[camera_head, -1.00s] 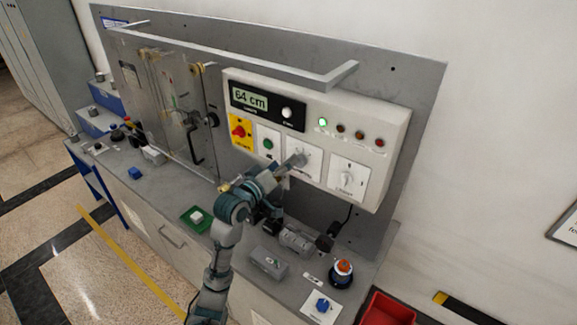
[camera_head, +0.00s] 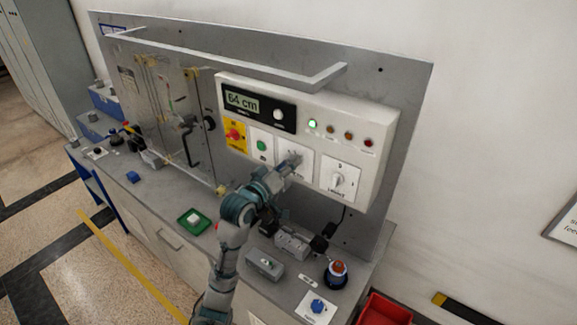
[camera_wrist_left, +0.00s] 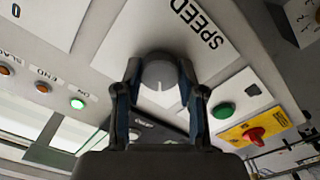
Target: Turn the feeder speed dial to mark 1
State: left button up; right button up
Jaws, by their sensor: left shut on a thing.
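The feeder speed dial (camera_wrist_left: 158,72) is a round grey knob with a pale pointer line on a white plate (camera_wrist_left: 190,30) lettered SPEED in the left wrist view. My left gripper (camera_wrist_left: 157,90) is shut on the dial, one finger on each side. In the head view the left gripper (camera_head: 293,163) reaches the plate at the middle of the control panel (camera_head: 372,120) and covers most of the dial. The dial's marks are mostly hidden, so I cannot read its setting. My right gripper is not in view.
Beside the dial are a green button (camera_head: 262,145), a red knob on a yellow plate (camera_head: 235,134) and another selector knob (camera_head: 338,181). The display (camera_head: 243,102) reads 64 cm. A green lamp (camera_head: 312,124) is lit. A bench with small parts lies below.

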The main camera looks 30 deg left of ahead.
pick_arm(q)
jog(key=p, duration=0.1)
jog(key=n+p, duration=0.1)
jog(key=p, duration=0.1)
jog(key=shift+d+n, duration=0.25)
jog(key=shift+n, duration=0.05)
jog(key=n+p, duration=0.2)
jog(key=p, duration=0.1)
jog(key=shift+a+f, duration=0.2)
jog(key=shift+a, duration=0.05)
jog(key=shift+d+f, duration=0.1)
jog(key=shift+d, duration=0.1)
jog(key=o, duration=1.1)
jog(key=shift+a, duration=0.1)
jog(key=s, duration=0.7)
jog(key=s+a, duration=0.1)
jog(key=s, duration=0.3)
jog(key=shift+s+a+f, duration=0.1)
jog(key=shift+s, duration=0.2)
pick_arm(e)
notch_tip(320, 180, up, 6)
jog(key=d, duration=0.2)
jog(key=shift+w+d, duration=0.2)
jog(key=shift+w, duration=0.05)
